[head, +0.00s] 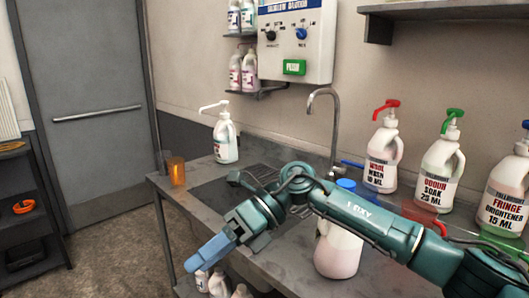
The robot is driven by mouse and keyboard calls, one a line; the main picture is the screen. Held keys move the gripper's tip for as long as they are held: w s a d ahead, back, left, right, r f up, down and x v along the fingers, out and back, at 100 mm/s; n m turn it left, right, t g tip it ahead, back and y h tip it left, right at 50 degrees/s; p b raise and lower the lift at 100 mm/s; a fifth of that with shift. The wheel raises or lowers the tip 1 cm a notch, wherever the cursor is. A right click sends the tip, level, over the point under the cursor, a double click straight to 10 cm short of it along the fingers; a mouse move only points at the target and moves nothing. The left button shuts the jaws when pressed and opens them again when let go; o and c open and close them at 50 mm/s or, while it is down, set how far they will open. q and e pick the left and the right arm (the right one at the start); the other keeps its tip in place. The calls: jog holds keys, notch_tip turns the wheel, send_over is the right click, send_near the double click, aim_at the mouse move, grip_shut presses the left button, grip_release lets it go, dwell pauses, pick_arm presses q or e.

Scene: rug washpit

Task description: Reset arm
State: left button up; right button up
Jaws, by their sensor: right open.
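My right arm comes in from the right and reaches across the counter. Its gripper (208,252) is at the counter's front left edge, with blue fingers pointing down and left. It is open, and I see nothing between the fingers. Behind my right arm, a jug with a blue cap (338,246) stands on the counter, partly hidden by the arm. My left gripper is not in view.
A steel counter (178,192) holds a sink with a tap (325,98), a white pump bottle (226,140) and an amber cup (176,171). Labelled pump bottles (383,155) line the back right. Jugs stand below the counter. Floor at left is clear before a grey door (92,80).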

jog(key=w+d+f+n+t+y, duration=0.1)
jog(key=d+f+n+t, duration=0.5)
jog(key=n+t, duration=0.9)
jog(key=w+d+f+n+t, duration=0.1)
jog(key=d+f+n+t, duration=0.5)
jog(key=n, duration=1.4)
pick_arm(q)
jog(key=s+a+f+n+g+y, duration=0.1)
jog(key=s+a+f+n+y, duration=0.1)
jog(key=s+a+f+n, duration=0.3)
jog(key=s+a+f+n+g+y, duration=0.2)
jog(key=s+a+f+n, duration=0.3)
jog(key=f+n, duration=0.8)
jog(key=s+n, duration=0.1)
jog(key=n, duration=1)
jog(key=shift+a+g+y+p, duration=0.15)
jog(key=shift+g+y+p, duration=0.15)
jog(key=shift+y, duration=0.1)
pick_arm(e)
jog(key=s+d+f+m+g+h, duration=0.2)
jog(key=s+d+f+m+h, duration=0.2)
jog(key=s+f, duration=0.4)
jog(key=s+d+f+m+g+h, duration=0.2)
jog(key=s+d+f+m+h, duration=0.2)
jog(key=f, duration=0.9)
jog(key=s+d+m, duration=0.1)
jog(key=s+d, duration=0.2)
jog(key=shift+s+m+h, duration=0.3)
jog(key=shift+s+m, duration=0.1)
jog(key=shift+d, duration=0.1)
